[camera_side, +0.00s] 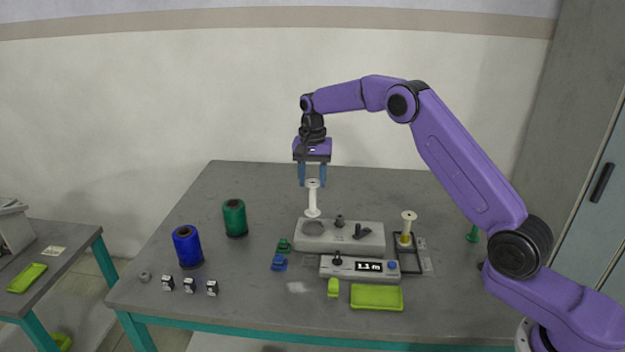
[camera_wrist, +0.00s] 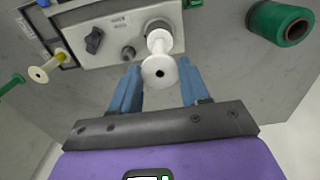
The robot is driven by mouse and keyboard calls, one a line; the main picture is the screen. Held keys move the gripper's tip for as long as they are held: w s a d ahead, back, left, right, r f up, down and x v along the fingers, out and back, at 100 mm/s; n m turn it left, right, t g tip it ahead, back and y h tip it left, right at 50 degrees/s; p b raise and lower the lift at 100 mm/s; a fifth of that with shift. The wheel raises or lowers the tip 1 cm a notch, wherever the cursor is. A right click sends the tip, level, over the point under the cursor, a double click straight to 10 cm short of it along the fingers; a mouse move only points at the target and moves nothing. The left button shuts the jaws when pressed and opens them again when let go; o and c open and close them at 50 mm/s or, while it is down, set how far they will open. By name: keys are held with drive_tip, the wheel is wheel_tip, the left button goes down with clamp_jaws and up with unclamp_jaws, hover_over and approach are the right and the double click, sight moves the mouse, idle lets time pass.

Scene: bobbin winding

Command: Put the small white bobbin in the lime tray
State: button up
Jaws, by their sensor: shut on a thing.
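A white bobbin (camera_side: 312,199) is held upright between the blue fingers of my gripper (camera_side: 312,184), which is shut on its upper end. Its lower flange is just above the left part of the grey winder (camera_side: 368,244); I cannot tell if they touch. In the wrist view the bobbin (camera_wrist: 158,48) shows between the fingertips (camera_wrist: 160,74), with its near flange facing the camera. The lime tray (camera_side: 376,297) lies at the table's front, right of centre, and looks empty. It is not in the wrist view.
A bobbin with yellow thread (camera_side: 408,227) stands in a black frame right of the winder. A display box (camera_side: 358,268) sits between winder and tray, with a lime object (camera_side: 333,288) beside the tray. Green (camera_side: 235,218) and blue (camera_side: 187,246) spools stand left. Another lime tray (camera_side: 27,278) is on a side table.

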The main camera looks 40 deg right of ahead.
drive_tip(key=shift+s+a, duration=0.1)
drive_tip(key=s+a+f+n, duration=0.1)
drive_tip(key=s+f+n, duration=0.15)
drive_tip(key=s, duration=1.05)
drive_tip(key=s+a+f+n, duration=0.1)
drive_tip(key=s+n, duration=0.3)
drive_tip(key=s, duration=1)
drive_tip(key=shift+m, duration=0.25)
drive_tip(key=shift+w+d+f, duration=0.1)
drive_tip(key=shift+w+f, duration=0.05)
drive_tip(key=shift+f, duration=0.9)
drive_tip(key=shift+w+d+f, duration=0.1)
drive_tip(key=shift+f, duration=0.9)
drive_tip(key=shift+f, duration=0.95)
drive_tip(key=o, duration=0.9)
drive_tip(key=shift+r, duration=0.1)
